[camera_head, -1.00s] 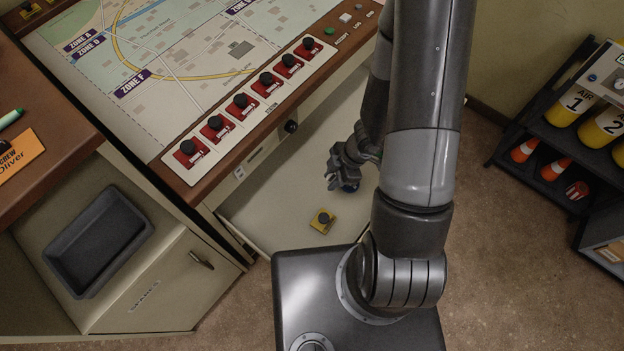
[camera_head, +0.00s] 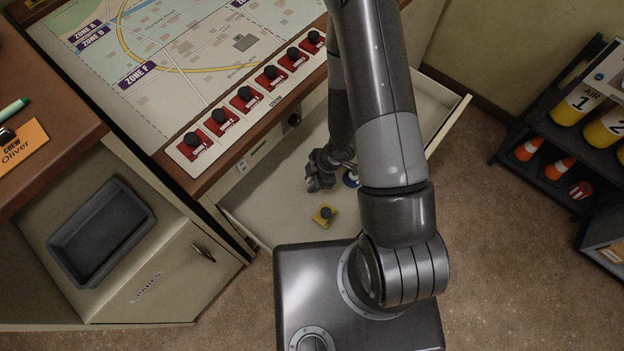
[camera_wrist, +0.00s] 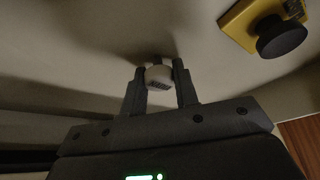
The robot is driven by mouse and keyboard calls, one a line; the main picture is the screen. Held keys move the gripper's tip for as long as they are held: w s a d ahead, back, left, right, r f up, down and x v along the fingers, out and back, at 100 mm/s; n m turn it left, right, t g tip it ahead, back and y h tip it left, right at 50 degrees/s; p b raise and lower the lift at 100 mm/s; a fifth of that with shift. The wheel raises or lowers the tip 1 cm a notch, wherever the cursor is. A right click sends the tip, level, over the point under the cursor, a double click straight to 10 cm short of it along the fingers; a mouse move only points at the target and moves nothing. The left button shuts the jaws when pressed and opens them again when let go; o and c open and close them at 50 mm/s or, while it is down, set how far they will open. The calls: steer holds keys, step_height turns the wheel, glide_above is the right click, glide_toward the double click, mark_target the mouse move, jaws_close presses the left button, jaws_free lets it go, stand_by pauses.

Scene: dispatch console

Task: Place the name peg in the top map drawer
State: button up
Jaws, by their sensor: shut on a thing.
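The top map drawer (camera_head: 270,203) is pulled open beneath the map console, with its pale floor showing. My gripper (camera_head: 313,187) is low inside the drawer. In the wrist view my gripper (camera_wrist: 160,80) is shut on a small whitish piece with dark print, which I take as the name peg (camera_wrist: 158,74). It is close above the drawer floor; I cannot tell if it touches. The peg is too small to make out in the head view.
A yellow block with a black knob (camera_head: 325,216) lies in the drawer near my gripper. A grey tray (camera_head: 102,232) is at left. A dark rack (camera_head: 560,150) stands at right.

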steer(key=shift+f, duration=0.15)
steer(key=o, duration=0.9)
steer(key=shift+o, duration=0.2)
